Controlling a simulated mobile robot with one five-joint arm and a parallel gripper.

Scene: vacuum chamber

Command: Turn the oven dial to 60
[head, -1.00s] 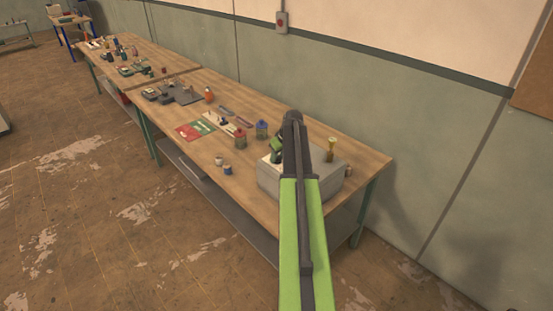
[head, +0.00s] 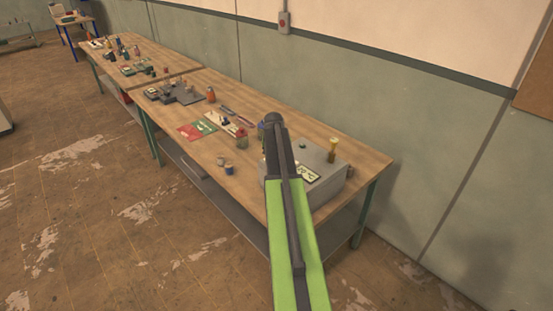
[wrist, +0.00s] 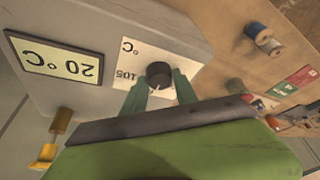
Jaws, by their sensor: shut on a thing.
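The oven (head: 335,183) is a grey box at the near right end of the long workbench. Its display (head: 308,178) shows in the head view beside my arm. In the wrist view the display (wrist: 56,62) is upside down and reads 20 °C. The black round dial (wrist: 158,72) sits on a white scale plate (wrist: 122,62), where "105" and "°C" can be read. My gripper (wrist: 160,82) has its two green fingers on either side of the dial and is shut on it. In the head view my arm hides the dial and most of the gripper.
A yellow-topped item (head: 332,148) stands on the oven's top. The wall is behind the bench.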

